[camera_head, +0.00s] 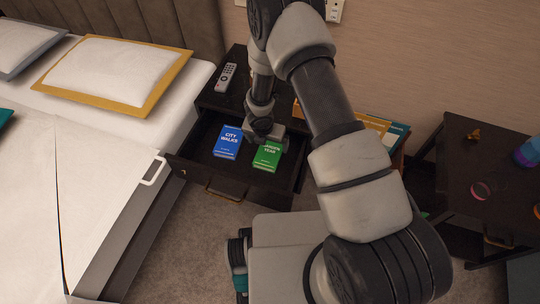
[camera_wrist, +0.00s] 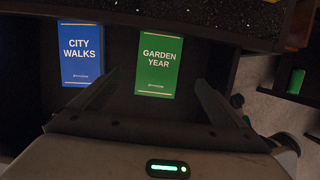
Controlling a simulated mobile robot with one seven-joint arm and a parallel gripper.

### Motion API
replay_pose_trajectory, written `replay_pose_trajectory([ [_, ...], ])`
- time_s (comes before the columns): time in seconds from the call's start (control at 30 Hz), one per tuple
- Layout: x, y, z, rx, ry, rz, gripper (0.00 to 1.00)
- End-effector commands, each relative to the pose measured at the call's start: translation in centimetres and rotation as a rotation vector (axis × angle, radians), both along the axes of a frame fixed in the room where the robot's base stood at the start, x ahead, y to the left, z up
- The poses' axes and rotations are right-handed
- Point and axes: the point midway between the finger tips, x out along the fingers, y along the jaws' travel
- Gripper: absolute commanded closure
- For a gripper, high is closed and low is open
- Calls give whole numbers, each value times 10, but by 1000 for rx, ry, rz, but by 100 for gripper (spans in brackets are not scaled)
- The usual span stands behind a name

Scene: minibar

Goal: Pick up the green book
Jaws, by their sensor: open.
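The green book (camera_head: 267,156), titled "Garden Year", lies flat in an open drawer (camera_head: 202,176) of the dark nightstand. In the wrist view the green book (camera_wrist: 158,64) shows just beyond my gripper's fingers. My gripper (camera_head: 273,139) is over the drawer, by the far edge of the green book, and covers a little of it in the head view. In the wrist view my gripper (camera_wrist: 152,90) has its two fingers spread apart with nothing between them. How high the fingers are above the book is hard to tell.
A blue book (camera_head: 227,142), "City Walks", lies left of the green book with a narrow gap. A remote (camera_head: 226,77) lies on the nightstand top (camera_head: 209,97), which overhangs the drawer's back. The bed (camera_head: 60,210) stands close at left; a dark side table (camera_head: 470,165) stands at right.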

Motion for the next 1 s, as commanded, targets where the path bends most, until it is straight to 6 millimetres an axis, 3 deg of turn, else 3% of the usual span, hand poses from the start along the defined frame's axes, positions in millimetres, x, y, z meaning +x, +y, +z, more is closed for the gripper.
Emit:
replay_pose_trajectory([
  [0.1, 5, -2, -23, 0, 0, 0, 6],
  [0.37, 10, -4, -41, 0, 0, -1, 6],
  [0.63, 21, -5, -78, 1, 0, -3, 6],
  [0.97, 23, -6, -86, 0, 0, -1, 6],
  [1.0, 23, -6, -86, 0, 0, -1, 9],
])
